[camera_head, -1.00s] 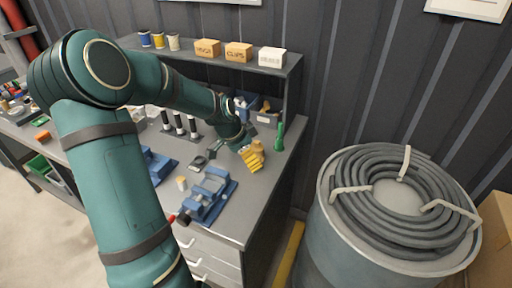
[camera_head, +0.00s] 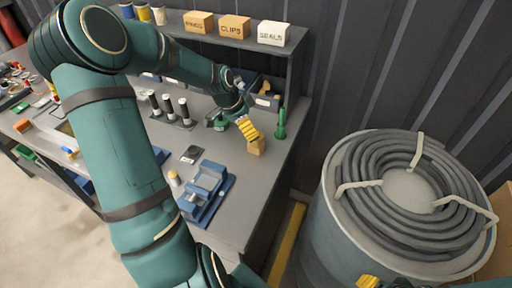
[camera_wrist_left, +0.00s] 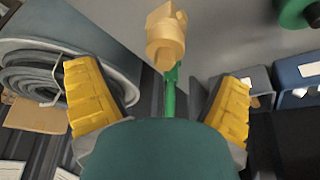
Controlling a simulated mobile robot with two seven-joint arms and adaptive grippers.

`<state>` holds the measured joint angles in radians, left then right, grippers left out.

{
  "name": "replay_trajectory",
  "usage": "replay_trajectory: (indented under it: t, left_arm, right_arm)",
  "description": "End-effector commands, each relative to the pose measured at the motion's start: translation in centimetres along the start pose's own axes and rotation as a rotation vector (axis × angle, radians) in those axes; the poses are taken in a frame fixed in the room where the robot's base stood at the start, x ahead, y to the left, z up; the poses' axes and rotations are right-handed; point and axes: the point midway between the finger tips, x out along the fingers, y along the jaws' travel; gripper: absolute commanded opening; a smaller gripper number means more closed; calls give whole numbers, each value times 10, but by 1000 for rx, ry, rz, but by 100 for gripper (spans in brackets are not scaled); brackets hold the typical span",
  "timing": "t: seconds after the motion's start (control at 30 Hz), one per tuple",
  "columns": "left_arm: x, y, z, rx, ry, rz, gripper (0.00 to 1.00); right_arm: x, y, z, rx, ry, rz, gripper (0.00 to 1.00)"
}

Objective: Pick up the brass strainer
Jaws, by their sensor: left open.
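The brass strainer (camera_head: 257,147) stands on the grey bench top, near its right edge. It shows in the left wrist view (camera_wrist_left: 165,40) as a tan-gold fitting with a side branch, ahead of the gap between the fingers. My left gripper (camera_head: 248,130) is beside the strainer in the head view, its yellow fingers partly overlapping it there. The left wrist view shows these fingers (camera_wrist_left: 160,100) spread wide with nothing between them. At the bottom edge of the head view, a yellow fingertip of my right gripper (camera_head: 368,282) shows; the rest is cut off.
A green bottle (camera_head: 282,124) stands just behind the strainer. A blue vise (camera_head: 206,192) sits at the bench's front. Parts bins (camera_head: 265,100) are at the back under a shelf with labelled boxes (camera_head: 234,27). A drum with coiled hose (camera_head: 335,215) stands right of the bench.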

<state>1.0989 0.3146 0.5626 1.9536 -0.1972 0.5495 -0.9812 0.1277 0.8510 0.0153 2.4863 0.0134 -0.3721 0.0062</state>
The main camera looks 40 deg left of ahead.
Motion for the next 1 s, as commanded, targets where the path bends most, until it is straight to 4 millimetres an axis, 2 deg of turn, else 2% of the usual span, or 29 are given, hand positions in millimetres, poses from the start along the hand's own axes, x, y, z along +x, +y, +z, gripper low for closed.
replay_trajectory:
  t: [0.03, 0.1, 0.37, 0.7, 1.0]
  left_arm:
    - [12, 1, 0, 2, 1, 4, 93]
    - [22, 0, 0, 0, 1, 3, 93]
    - [39, -1, 0, 0, 1, 0, 93]
    - [83, -7, -2, 0, 1, 2, 93]
    - [86, -7, -2, 0, 1, -1, 93]
  right_arm:
    - [3, 1, 1, -1, -2, 0, 47]
    - [5, 2, 2, -1, -4, -1, 47]
    - [8, 3, 4, -3, -8, -1, 47]
    - [16, 6, 8, -6, -16, -2, 47]
    - [16, 6, 8, -6, -17, -2, 47]
